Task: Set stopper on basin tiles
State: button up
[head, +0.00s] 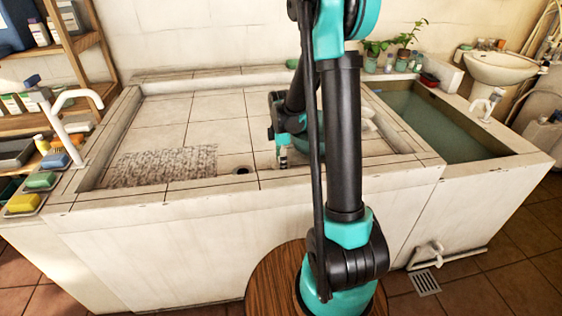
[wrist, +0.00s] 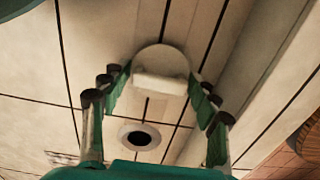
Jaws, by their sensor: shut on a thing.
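A pale stopper, a round disc with a thick bar across it, shows between my fingers in the wrist view (wrist: 160,82). My gripper (wrist: 158,84) is shut on the stopper, with green-padded fingers at both ends of the bar. In the head view, my gripper (head: 283,163) is low over the basin tiles (head: 213,133), just right of the dark drain hole (head: 242,170). The drain hole also shows open in the wrist view (wrist: 139,138). The stopper cannot be made out in the head view. Whether it touches the tiles is unclear.
A grey textured mat (head: 165,164) lies on the tiles at left. Soap bars, including a yellow one (head: 23,203), sit on the left ledge near a white tap (head: 70,130). A water-filled trough (head: 430,122) is at right. Tiles behind the drain are clear.

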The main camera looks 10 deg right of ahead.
jog(key=o, duration=1.1)
jog(key=shift+f, duration=0.1)
jog(key=shift+o, duration=0.2)
notch_tip(320, 180, up, 12)
jog(key=s+m, duration=0.3)
jog(key=s+d+f+m+t, duration=0.1)
jog(key=s+m, duration=0.1)
jog(key=s, duration=0.2)
jog(key=s+d+f+m+t, duration=0.1)
jog(key=s+m, duration=0.2)
jog(key=s, duration=0.1)
jog(key=shift+d+m, duration=0.25)
jog(key=shift+m, duration=0.05)
jog(key=s+d+f+m+t, duration=0.1)
jog(key=s+f+m+t, duration=0.1)
jog(key=s+f+m, duration=0.3)
jog(key=s+m, duration=0.4)
jog(key=s, duration=0.2)
jog(key=shift+d, duration=0.3)
jog(key=shift+w, duration=0.1)
